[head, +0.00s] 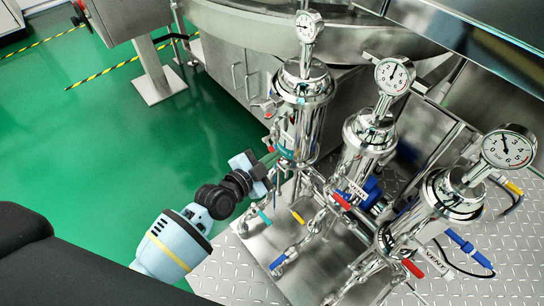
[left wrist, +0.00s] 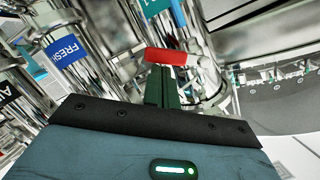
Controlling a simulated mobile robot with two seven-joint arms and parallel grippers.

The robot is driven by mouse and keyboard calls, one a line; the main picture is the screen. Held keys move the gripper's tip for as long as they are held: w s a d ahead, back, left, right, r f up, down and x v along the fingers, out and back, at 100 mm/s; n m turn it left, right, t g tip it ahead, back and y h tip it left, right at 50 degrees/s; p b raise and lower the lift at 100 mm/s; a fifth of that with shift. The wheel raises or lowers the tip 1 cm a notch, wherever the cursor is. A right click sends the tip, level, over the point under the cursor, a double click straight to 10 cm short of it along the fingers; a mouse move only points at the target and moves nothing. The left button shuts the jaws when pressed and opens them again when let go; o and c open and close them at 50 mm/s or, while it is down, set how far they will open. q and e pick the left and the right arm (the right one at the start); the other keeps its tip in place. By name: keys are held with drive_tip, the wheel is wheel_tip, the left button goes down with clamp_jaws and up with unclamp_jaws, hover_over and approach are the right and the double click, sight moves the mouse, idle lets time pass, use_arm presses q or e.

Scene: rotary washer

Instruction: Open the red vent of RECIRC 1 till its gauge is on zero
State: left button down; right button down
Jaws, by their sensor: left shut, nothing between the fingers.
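The leftmost steel housing (head: 304,85) carries a round gauge (head: 309,26); its needle is too small to read surely. My left gripper (head: 271,158) is beside the lower part of this housing, shut and empty. In the left wrist view, a red handle (left wrist: 166,56) lies crosswise right at the tips of the shut fingers (left wrist: 162,86); I cannot tell whether they touch. A teal label (left wrist: 154,6), cut off at the top, is above this handle. The RECIRC 1 name is not legible in the head view. My right gripper is not in view.
Two more housings stand to the right, with a middle gauge (head: 395,76) and a right gauge (head: 508,149). Their red handles (head: 341,201) (head: 413,268) sit by VENT tags. A blue FRESH label (left wrist: 63,50) is near. Green floor (head: 130,130) at left is clear.

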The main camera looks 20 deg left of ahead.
use_arm(q)
drive_tip(key=shift+f, duration=0.1)
drive_tip(key=shift+w+a+f+m+t+y+b, duration=0.2)
drive_tip(key=shift+a+f+m+t+b, duration=0.4)
drive_tip(key=shift+m, duration=0.95)
drive_tip(key=shift+w+a+f+m+t+y+b, duration=0.25)
drive_tip(key=shift+f+m+b, duration=0.4)
drive_tip(key=shift+m, duration=0.85)
drive_tip(key=shift+w+a+f+m+t+h+b, duration=0.1)
drive_tip(key=shift+w+a+f+m+t+b, duration=0.3)
drive_tip(key=shift+f+m, duration=0.8)
drive_tip(key=shift+s+r+m, duration=0.1)
drive_tip(key=shift+r+m, duration=0.3)
drive_tip(key=shift+m, duration=0.05)
drive_tip(key=p+v, duration=0.1)
drive_tip(key=v, duration=0.6)
drive_tip(key=shift+s+p, duration=0.3)
drive_tip(key=shift+s, duration=0.1)
